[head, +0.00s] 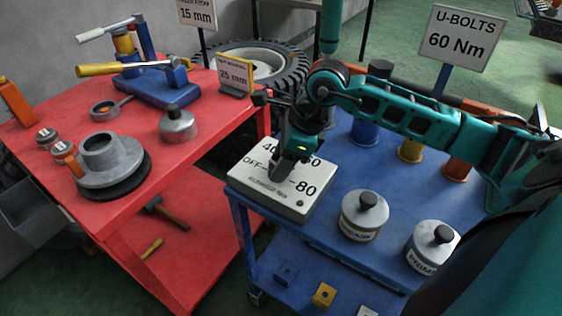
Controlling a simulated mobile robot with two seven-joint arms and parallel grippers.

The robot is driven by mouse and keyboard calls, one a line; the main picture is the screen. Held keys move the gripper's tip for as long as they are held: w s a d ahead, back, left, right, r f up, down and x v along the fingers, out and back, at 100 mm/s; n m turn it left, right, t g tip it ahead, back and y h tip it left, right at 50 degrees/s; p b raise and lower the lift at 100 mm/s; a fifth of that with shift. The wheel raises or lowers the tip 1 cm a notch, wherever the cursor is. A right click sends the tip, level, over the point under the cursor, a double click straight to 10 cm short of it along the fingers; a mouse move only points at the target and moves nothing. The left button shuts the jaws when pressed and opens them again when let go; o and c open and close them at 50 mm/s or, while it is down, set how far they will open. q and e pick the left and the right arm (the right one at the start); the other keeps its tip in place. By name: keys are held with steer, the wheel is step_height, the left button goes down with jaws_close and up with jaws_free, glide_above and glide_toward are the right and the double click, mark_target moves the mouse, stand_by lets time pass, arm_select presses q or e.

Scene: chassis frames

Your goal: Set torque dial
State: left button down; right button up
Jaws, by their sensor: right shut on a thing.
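The torque dial box (300,205) is a pale box on the blue cart. Its top shows OFF at the left, 80 at the right, and two marks at the back partly hidden by my gripper, one starting with 4 and one ending in 0. My right gripper (285,165) reaches down over the middle of the box and is shut on the dial's knob. The gripper covers most of the knob, so its pointing direction is unclear. A white sign (458,38) behind the cart reads U-BOLTS 60 Nm. My left gripper is not in view.
Two lidded tins (364,214) (432,250) stand right of the box on the blue cart (325,222). Blue, yellow and orange cylinders stand behind under my arm. A red table (200,105) with tools and a tire (262,66) are at left.

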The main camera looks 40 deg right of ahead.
steer(key=m+t+h+b, duration=0.1)
steer(key=m, duration=0.3)
steer(key=shift+s+a+b, duration=0.1)
steer(key=shift+b, duration=0.3)
steer(key=m+h+b, duration=0.1)
steer(key=m, duration=0.2)
steer(key=shift+a+t, duration=0.1)
steer(key=shift+t, duration=0.3)
steer(key=shift+m+h+b, duration=0.35)
steer(key=shift+m+h, duration=0.05)
steer(key=shift+m, duration=0.5)
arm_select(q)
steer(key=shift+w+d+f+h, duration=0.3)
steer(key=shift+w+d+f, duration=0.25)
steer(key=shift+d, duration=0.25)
arm_select(e)
steer(key=shift+m, duration=0.3)
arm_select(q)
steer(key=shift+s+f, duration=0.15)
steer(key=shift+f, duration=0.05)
arm_select(e)
steer(key=o, duration=1)
steer(key=shift+r, duration=0.1)
